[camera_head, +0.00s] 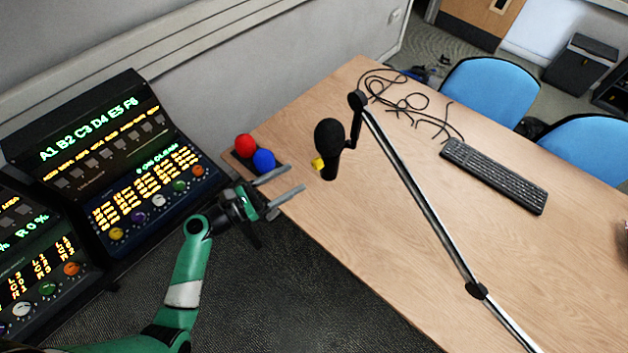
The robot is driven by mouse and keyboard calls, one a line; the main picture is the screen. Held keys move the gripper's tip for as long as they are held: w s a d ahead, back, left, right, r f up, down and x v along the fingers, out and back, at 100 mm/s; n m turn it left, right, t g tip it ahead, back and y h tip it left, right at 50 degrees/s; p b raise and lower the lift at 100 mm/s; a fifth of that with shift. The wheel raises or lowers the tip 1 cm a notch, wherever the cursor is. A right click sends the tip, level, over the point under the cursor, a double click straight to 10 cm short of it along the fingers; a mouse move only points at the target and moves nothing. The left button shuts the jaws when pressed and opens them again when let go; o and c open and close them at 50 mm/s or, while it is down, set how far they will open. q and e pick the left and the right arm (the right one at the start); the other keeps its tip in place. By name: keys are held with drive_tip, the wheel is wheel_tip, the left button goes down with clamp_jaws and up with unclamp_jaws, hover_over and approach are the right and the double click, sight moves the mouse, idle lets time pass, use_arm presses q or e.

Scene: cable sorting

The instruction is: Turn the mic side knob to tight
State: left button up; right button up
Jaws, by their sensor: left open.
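A black microphone (329,146) hangs upright on a jointed boom arm (418,196) above the wooden table. A small yellow knob (318,164) sits on the left side of the microphone, near its lower part. My left gripper (286,185) is open with nothing between its fingers. Its fingers point right toward the microphone and stop a short way left of and below the yellow knob, apart from it. The knob's turned position is too small to read. My right gripper does not show.
Control panels (115,165) stand left. A keyboard (494,175) and loose cables (410,103) lie right and behind. The table front is clear.

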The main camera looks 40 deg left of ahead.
use_arm(q)
drive_tip(key=n+y+b, duration=0.1)
drive_tip(key=n+y, duration=0.1)
approach(314, 165)
drive_tip(key=s, duration=0.3)
drive_tip(key=w, duration=0.3)
drive_tip(key=w+b, duration=0.1)
drive_tip(key=w, duration=0.3)
drive_tip(key=w+d+b, duration=0.1)
drive_tip(key=w, duration=0.3)
drive_tip(key=shift+w, duration=0.25)
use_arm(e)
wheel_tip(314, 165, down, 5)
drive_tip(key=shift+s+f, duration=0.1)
use_arm(q)
drive_tip(key=shift+c, duration=0.2)
clamp_jaws()
